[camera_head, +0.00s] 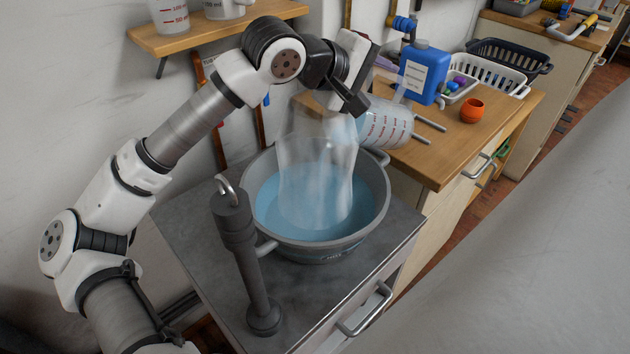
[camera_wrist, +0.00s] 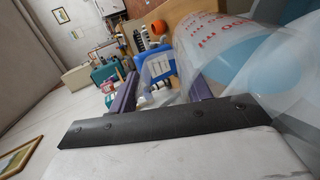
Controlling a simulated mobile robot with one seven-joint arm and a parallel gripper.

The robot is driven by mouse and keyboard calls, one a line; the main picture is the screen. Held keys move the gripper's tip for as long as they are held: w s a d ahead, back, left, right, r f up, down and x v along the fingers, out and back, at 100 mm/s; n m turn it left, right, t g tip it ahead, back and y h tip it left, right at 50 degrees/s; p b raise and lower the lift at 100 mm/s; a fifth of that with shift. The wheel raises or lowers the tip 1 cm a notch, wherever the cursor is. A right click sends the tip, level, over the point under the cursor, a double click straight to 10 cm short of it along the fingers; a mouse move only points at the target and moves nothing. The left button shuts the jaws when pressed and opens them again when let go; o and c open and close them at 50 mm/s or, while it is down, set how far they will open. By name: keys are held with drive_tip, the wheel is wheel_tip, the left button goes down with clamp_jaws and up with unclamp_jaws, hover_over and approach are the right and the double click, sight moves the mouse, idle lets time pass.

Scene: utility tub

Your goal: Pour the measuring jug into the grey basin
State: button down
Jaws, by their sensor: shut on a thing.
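The clear measuring jug (camera_head: 388,124) with red markings is tipped on its side above the right rim of the grey basin (camera_head: 376,203). My gripper (camera_head: 352,102) is shut on the jug, at its upper left. In the wrist view the jug's red-marked wall (camera_wrist: 213,42) fills the upper right, with bluish liquid showing through it. A wide, translucent pale sheet (camera_head: 318,165), seemingly pouring liquid, spans from near the jug's mouth down into the basin. Blue liquid (camera_head: 283,215) stands in the basin. The jug's handle is largely hidden by my gripper.
A dark grey post (camera_head: 246,262) stands in front of the basin. To the right, a wooden counter (camera_head: 440,160) holds a blue canister (camera_head: 423,73), an orange pot (camera_head: 472,110) and a white basket (camera_head: 492,72). A shelf (camera_head: 217,30) with jugs hangs upper left.

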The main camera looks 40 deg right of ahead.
drive_tip(key=shift+w+a+f+h+b, duration=0.15)
drive_tip(key=shift+a+h+b, duration=0.8)
drive_tip(key=shift+b, duration=1.65)
